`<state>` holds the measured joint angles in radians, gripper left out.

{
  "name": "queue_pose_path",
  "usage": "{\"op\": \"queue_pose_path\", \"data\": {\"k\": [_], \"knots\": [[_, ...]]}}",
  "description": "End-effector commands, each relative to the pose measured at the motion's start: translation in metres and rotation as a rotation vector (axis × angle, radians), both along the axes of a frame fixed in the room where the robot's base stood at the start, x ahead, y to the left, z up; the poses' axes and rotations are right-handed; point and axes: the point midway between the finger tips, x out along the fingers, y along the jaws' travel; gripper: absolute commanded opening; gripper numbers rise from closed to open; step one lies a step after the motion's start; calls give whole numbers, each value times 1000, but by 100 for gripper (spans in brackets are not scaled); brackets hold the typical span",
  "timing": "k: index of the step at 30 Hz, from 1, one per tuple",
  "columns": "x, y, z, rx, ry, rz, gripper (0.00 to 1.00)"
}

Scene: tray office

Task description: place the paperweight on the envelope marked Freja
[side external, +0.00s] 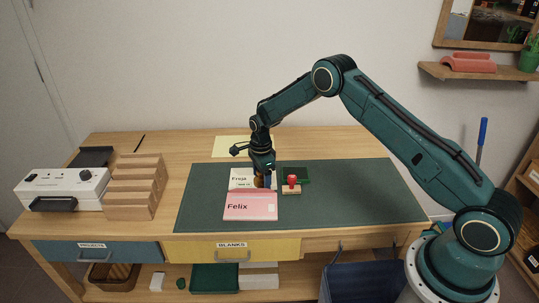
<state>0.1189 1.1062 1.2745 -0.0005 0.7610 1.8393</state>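The white envelope marked Freja (239,174) lies on the dark green desk mat, partly hidden by my gripper and by the pink envelope marked Felix (250,209) in front. My gripper (263,181) points down at the right part of the Freja envelope. A small brown, rounded thing (259,182) shows at the fingertips; it may be the paperweight. I cannot tell whether it is held or stands on the envelope, nor whether the fingers are shut.
A red-handled stamp (292,184) stands close right of my gripper, by a dark green pad (297,174). A wooden sorter (135,187) and a white device (62,187) stand at the left. A pale yellow sheet (230,146) lies behind. The mat's right side (360,195) is clear.

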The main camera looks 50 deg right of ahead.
Motion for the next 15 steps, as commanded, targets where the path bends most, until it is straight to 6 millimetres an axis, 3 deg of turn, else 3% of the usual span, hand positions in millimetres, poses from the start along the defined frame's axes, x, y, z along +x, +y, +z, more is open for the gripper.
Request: {"op": "queue_pose_path", "data": {"k": [15], "knots": [[1,0,12,0,-2,0,71]]}}
